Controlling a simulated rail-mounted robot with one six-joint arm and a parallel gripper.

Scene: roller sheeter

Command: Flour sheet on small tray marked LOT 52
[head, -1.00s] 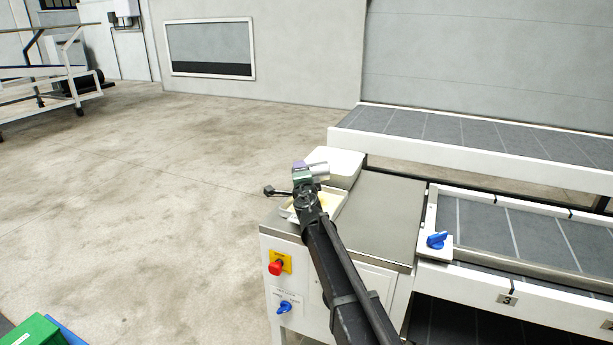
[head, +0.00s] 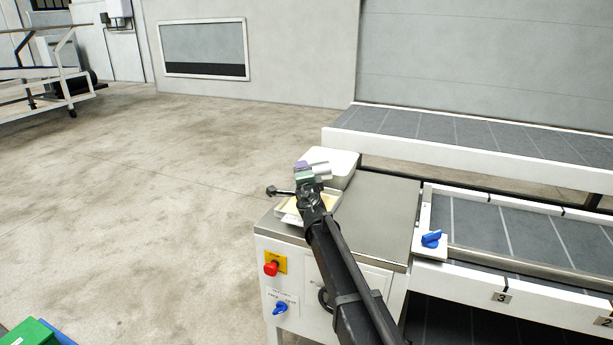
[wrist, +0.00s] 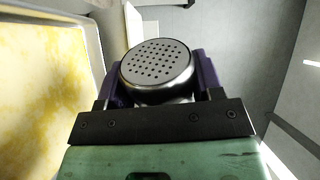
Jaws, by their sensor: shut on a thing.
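My gripper (head: 312,171) is shut on a metal shaker with a perforated round lid. The shaker (wrist: 158,68) sits between the purple fingers in the wrist view, lid facing the camera; in the head view it lies tilted on its side. A small pale tray (head: 333,207) lies at the left end of the steel bench top, partly hidden by my arm. A yellow, mottled sheet (wrist: 38,85) lies in the tray at the left of the wrist view. The shaker is beside the sheet in that view. No lot mark is readable.
A white box (head: 335,160) stands behind the tray. The steel bench top (head: 380,210) to the right is clear. A red button (head: 271,269) and another blue knob (head: 280,308) are on the bench front.

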